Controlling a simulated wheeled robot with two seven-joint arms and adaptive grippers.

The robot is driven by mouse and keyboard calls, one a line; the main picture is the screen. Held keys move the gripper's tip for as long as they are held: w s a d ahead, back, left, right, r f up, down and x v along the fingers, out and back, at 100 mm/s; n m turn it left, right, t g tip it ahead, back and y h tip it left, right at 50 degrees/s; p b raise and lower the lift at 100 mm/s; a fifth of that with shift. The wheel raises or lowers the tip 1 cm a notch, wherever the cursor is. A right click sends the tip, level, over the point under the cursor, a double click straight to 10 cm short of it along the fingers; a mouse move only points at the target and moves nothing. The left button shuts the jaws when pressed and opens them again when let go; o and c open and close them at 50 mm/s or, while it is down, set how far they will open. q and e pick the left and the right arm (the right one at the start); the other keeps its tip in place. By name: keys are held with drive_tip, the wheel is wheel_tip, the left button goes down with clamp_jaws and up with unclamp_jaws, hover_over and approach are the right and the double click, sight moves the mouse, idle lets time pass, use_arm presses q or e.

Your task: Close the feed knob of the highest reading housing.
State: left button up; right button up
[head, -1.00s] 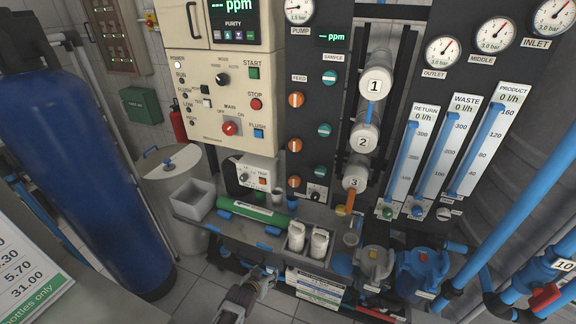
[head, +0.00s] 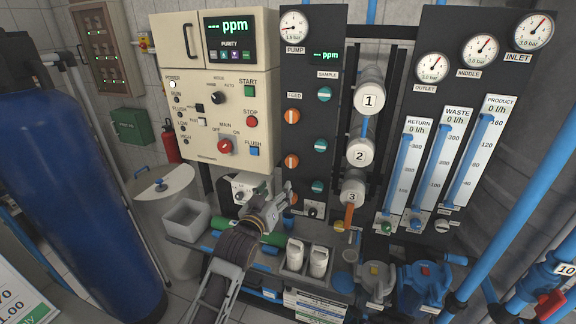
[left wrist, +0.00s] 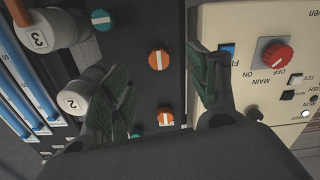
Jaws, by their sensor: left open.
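Orange feed knobs show on the dark panel in the head view: an upper one (head: 293,116) and a middle one (head: 291,161). The lower area is partly hidden by my left gripper. White numbered housings stand to their right: 1 (head: 368,100), 2 (head: 360,152) and 3 (head: 353,195). My left gripper (head: 272,207) is in front of the panel's lower left. In the left wrist view it is open and empty, with one orange knob (left wrist: 159,60) showing between its fingers and another (left wrist: 166,116) further down. No contact is visible. My right gripper is out of view.
Teal sample knobs (head: 324,94) stand beside the feed knobs. The cream control box (head: 215,120) with a red main switch (head: 225,147) is just left. Flow meters (head: 455,150) and gauges are at right. A grey bin (head: 187,217) and white bottles (head: 319,260) stand below.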

use_arm(q)
drive_tip(key=shift+s+r, duration=0.25)
drive_tip(key=shift+r, duration=1)
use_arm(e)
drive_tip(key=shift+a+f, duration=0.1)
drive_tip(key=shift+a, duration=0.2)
use_arm(q)
drive_tip(key=shift+w+d, duration=0.1)
drive_tip(key=shift+w, duration=0.05)
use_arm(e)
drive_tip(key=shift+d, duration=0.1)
use_arm(q)
drive_tip(key=b, duration=0.2)
approach(290, 162)
drive_tip(key=shift+b+x, duration=0.6)
drive_tip(key=shift+x, duration=1.6)
drive_tip(key=shift+b+x, duration=0.5)
drive_tip(key=shift+x, duration=0.75)
drive_tip(key=shift+b+x, duration=0.4)
drive_tip(key=shift+x, duration=0.7)
drive_tip(key=shift+w+d, duration=0.15)
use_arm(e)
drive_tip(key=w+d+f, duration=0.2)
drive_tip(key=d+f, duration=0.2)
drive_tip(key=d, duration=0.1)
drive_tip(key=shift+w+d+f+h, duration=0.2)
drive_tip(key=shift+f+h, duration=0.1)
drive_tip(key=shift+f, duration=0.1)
